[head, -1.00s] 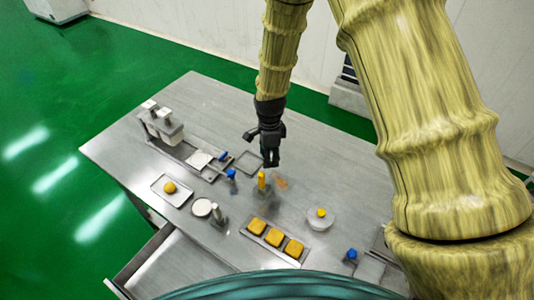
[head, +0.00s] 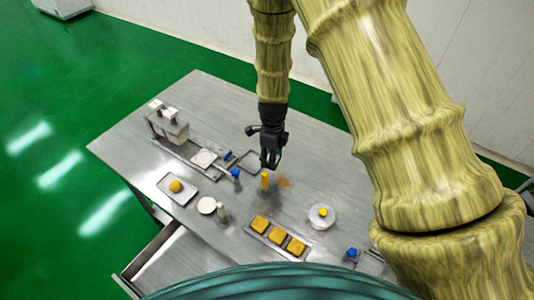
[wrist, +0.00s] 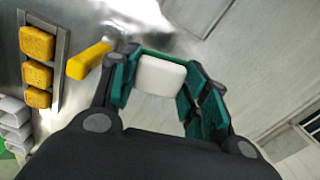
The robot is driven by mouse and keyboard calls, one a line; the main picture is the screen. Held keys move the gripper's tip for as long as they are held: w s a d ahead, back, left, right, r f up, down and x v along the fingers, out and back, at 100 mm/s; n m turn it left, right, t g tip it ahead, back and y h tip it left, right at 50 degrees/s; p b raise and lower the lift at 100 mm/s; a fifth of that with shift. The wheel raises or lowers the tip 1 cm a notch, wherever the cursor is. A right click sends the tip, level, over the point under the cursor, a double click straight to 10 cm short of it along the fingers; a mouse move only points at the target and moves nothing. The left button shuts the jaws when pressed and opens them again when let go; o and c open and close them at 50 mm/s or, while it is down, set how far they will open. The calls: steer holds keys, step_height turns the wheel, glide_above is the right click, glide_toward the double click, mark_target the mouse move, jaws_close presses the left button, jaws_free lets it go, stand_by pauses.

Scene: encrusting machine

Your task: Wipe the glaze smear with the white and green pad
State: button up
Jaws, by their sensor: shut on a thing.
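The glaze smear (head: 285,183) is a faint orange-brown patch on the steel table (head: 215,100), right of the yellow-handled tool. My gripper (head: 270,163) hangs above the table, slightly left of the smear and behind the yellow handle. In the wrist view my gripper (wrist: 160,88) is shut on the pad (wrist: 160,76), whose white face shows between the fingers. The pad's green part cannot be told apart from the green finger linings. I cannot make out the smear in the wrist view, and the pad is too small to see in the head view.
The yellow-handled tool (head: 265,180) stands close to my gripper. A tray with yellow-brown pieces (head: 249,231), a round white dish (head: 332,221) and blue-topped items (head: 236,172) are nearby. A machine (head: 170,128) stands at left. The table's far side is clear.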

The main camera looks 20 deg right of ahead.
steer(key=shift+m+p, duration=0.4)
steer(key=shift+m, duration=0.8)
steer(key=shift+w+f, duration=0.1)
